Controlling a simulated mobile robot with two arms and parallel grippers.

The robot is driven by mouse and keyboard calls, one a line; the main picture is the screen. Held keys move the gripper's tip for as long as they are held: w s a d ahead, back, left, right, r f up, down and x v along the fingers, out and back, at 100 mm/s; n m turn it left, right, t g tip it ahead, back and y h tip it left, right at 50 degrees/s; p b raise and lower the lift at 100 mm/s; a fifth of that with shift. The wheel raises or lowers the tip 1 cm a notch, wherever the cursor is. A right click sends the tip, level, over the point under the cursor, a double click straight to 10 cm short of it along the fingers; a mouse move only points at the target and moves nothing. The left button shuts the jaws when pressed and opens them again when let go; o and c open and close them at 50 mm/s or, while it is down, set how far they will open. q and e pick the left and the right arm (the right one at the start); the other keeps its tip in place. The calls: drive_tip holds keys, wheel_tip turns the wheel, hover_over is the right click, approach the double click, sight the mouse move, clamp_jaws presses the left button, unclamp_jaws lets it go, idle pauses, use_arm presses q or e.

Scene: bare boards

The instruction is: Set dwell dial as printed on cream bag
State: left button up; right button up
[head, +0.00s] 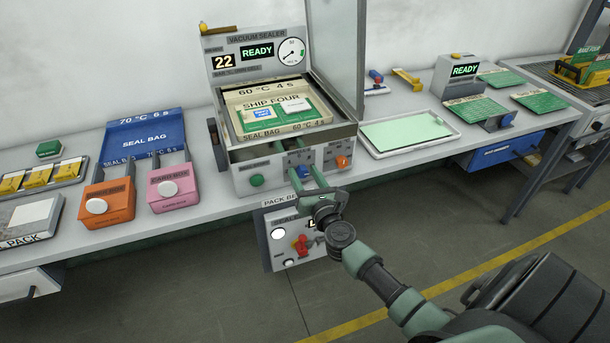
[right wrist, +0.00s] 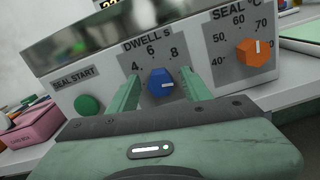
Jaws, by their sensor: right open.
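The cream bag (head: 272,97) lies in the open chamber of the vacuum sealer (head: 243,170). Its print reads 60 °C 4 s, with SHIP FOUR below. The blue dwell dial (right wrist: 160,82) is on the sealer's front panel, under a scale marked 4, 6 and 8. A small white mark shows on it; its exact setting is hard to read. My right gripper (head: 306,172) is open, with its fingers on either side of the blue dial in the right wrist view (right wrist: 159,88). I cannot tell whether they touch it. My left gripper is not in view.
The orange seal-temperature dial (right wrist: 254,52) sits close right of the dwell dial, and the green seal start button (right wrist: 87,105) is to its left. The sealer's display (head: 257,52) reads READY.

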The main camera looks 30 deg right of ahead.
clamp_jaws()
